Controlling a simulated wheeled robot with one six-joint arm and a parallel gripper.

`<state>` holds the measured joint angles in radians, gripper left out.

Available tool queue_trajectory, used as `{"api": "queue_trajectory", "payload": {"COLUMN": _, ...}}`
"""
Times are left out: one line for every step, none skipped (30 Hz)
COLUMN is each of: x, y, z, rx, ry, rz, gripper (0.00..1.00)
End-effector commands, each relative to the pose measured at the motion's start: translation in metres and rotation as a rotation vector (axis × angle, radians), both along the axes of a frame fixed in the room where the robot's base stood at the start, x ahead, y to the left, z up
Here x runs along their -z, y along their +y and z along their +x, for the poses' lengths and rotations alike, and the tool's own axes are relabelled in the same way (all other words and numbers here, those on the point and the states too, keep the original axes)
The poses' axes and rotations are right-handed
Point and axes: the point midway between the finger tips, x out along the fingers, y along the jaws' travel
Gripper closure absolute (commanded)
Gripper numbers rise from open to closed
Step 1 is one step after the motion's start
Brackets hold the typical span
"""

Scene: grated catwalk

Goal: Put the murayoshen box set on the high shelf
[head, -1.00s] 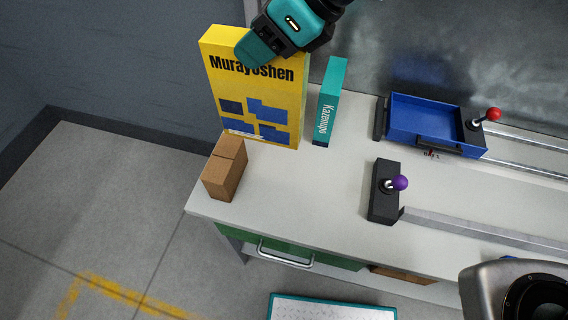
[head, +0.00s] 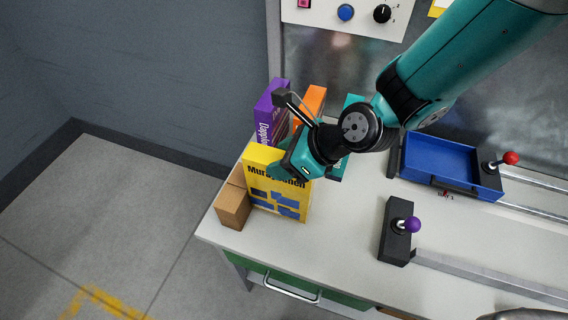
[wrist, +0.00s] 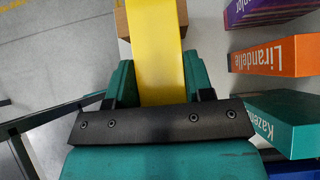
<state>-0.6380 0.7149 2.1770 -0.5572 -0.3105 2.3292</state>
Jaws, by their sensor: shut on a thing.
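The Murayoshen box set (head: 278,200) is a yellow box with black lettering and blue patches. My gripper (head: 290,163) is shut on its top part. In the wrist view the box set (wrist: 162,45) lies between the two teal fingers of my gripper (wrist: 161,82). The box is upright over the left end of the white bench top. I cannot tell whether its bottom touches the surface. I cannot make out a high shelf in these frames.
A brown carton (head: 233,205) is close at the box's left. Behind stand a purple box (head: 271,112), an orange Lirandelle box (wrist: 272,57) and a teal Kazenupo box (wrist: 287,122). A blue tray (head: 450,160) and a purple-knobbed lever (head: 397,230) are on the right.

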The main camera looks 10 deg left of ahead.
Motion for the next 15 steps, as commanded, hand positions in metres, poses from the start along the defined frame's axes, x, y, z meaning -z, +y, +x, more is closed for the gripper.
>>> {"api": "queue_trajectory", "payload": {"x": 0.009, "y": 0.0, "z": 0.0, "rx": 0.001, "ry": 0.004, "rz": -0.001, "gripper": 1.0}}
{"api": "queue_trajectory", "payload": {"x": 0.013, "y": 0.0, "z": 0.0, "rx": 0.0, "ry": 0.003, "rz": -0.001, "gripper": 1.0}}
{"api": "queue_trajectory", "payload": {"x": 0.018, "y": 0.0, "z": 0.0, "rx": 0.0, "ry": 0.003, "rz": 0.0, "gripper": 1.0}}
{"api": "queue_trajectory", "payload": {"x": 0.02, "y": 0.0, "z": 0.0, "rx": 0.001, "ry": 0.002, "rz": 0.0, "gripper": 1.0}}
{"api": "queue_trajectory", "payload": {"x": 0.023, "y": 0.0, "z": 0.0, "rx": 0.001, "ry": 0.002, "rz": 0.0, "gripper": 1.0}}
{"api": "queue_trajectory", "payload": {"x": 0.024, "y": 0.0, "z": 0.0, "rx": 0.001, "ry": 0.001, "rz": 0.001, "gripper": 1.0}}
{"api": "queue_trajectory", "payload": {"x": 0.024, "y": 0.0, "z": 0.0, "rx": 0.0, "ry": 0.0, "rz": 0.001, "gripper": 1.0}}
{"api": "queue_trajectory", "payload": {"x": 0.024, "y": 0.0, "z": 0.0, "rx": 0.0, "ry": 0.0, "rz": 0.002, "gripper": 1.0}}
{"api": "queue_trajectory", "payload": {"x": 0.024, "y": 0.0, "z": 0.0, "rx": 0.0, "ry": -0.002, "rz": 0.002, "gripper": 1.0}}
{"api": "queue_trajectory", "payload": {"x": 0.024, "y": 0.0, "z": 0.0, "rx": 0.001, "ry": -0.001, "rz": 0.002, "gripper": 1.0}}
{"api": "queue_trajectory", "payload": {"x": 0.024, "y": 0.0, "z": 0.0, "rx": 0.001, "ry": -0.001, "rz": 0.002, "gripper": 1.0}}
{"api": "queue_trajectory", "payload": {"x": 0.024, "y": 0.0, "z": 0.0, "rx": 0.001, "ry": -0.001, "rz": 0.002, "gripper": 1.0}}
{"api": "queue_trajectory", "payload": {"x": 0.024, "y": 0.0, "z": 0.0, "rx": 0.001, "ry": -0.001, "rz": 0.002, "gripper": 1.0}}
{"api": "queue_trajectory", "payload": {"x": 0.025, "y": 0.0, "z": 0.0, "rx": 0.0, "ry": 0.0, "rz": 0.002, "gripper": 1.0}}
{"api": "queue_trajectory", "payload": {"x": 0.026, "y": 0.0, "z": 0.0, "rx": 0.0, "ry": 0.0, "rz": 0.001, "gripper": 1.0}}
